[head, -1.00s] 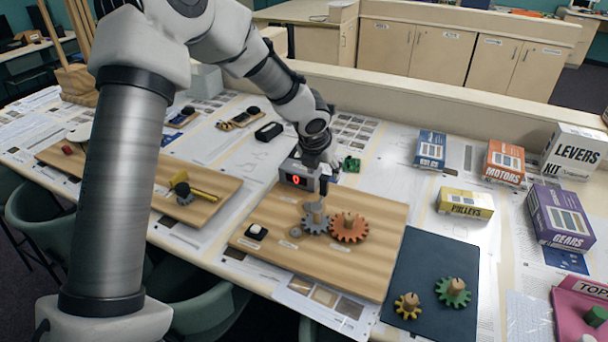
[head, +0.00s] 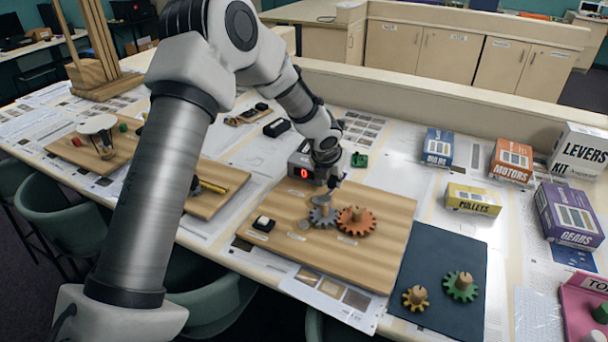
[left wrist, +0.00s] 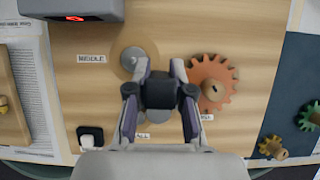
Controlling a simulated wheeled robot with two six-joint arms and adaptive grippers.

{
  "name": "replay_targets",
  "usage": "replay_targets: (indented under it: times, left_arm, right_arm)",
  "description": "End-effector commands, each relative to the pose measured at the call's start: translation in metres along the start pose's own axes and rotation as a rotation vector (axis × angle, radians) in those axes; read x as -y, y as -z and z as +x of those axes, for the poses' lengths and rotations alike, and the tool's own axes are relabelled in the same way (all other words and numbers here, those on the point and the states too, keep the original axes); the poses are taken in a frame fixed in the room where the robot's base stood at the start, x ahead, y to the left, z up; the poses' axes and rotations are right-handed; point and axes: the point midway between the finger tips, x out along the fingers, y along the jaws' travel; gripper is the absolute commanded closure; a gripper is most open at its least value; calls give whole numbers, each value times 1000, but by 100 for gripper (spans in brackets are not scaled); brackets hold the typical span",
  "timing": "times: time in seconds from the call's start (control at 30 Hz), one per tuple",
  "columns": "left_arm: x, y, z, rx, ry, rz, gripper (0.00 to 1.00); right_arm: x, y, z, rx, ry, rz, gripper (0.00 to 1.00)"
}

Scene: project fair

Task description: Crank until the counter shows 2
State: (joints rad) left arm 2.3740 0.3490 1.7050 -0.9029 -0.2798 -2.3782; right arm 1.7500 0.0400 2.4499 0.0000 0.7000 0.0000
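The counter (head: 303,171) is a grey box with a red digit that looks like 0, at the back of a wooden board (head: 385,259). My left gripper (head: 328,190) points down just above the grey gear. In the left wrist view its fingers are apart, and its body hides most of that gear; the orange gear (left wrist: 214,84) is right of it. I cannot make out a crank handle clearly. My right gripper is not in view.
A black block with a white top (head: 263,224) sits at the board's left. A dark mat (head: 441,255) holds a yellow gear (head: 416,298) and a green gear (head: 461,287). Kit boxes, including a yellow one (head: 473,199), stand at the right. Another board (head: 217,201) lies left.

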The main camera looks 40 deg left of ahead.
Motion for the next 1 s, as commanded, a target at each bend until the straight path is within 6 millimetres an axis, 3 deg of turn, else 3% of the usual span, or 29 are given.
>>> replay_targets:
  times: [0.87,1.0]
  left_arm:
    - [0,0,0,-1,0,0,100]
    - [5,-1,-2,-2,-1,3,100]
  right_arm:
    - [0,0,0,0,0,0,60]
    - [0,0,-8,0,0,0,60]
